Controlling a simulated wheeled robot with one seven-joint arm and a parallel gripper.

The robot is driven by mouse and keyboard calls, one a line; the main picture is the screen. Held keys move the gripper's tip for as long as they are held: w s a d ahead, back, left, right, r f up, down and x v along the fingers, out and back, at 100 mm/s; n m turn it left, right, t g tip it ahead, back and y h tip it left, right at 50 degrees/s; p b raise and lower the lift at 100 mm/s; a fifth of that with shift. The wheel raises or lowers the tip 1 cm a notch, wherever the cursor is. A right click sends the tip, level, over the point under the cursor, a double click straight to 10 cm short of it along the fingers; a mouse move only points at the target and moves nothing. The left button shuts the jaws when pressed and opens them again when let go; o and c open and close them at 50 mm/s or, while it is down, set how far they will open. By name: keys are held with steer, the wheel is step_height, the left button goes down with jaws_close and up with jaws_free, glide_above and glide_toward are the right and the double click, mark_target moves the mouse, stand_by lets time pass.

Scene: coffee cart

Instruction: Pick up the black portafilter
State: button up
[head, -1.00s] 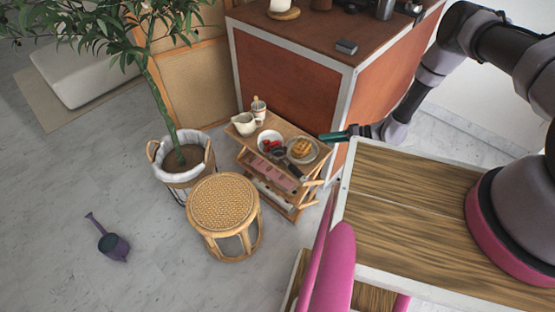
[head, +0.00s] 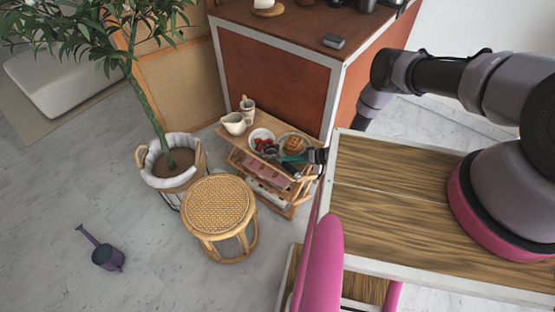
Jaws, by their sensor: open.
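The black portafilter (head: 290,169) lies on the top of the small wooden cart (head: 222,130), its dark handle pointing to the front right. Its round head is near the bowl of red fruit and is partly hard to make out. The jaws are open. I cannot tell whether the fingers touch the portafilter or stand around it.
A white bowl of red fruit (head: 257,134), a plate with waffles (head: 295,144), a cream jug (head: 234,124) and a cup (head: 248,107) crowd the cart top. A woven stool (head: 218,202) and a potted plant (head: 172,178) stand at left. A brown counter (head: 275,78) rises behind.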

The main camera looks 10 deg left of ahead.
steer(key=shift+x, duration=1.05)
steer(key=shift+w, duration=0.1)
jaws_close()
stand_by(0.5)
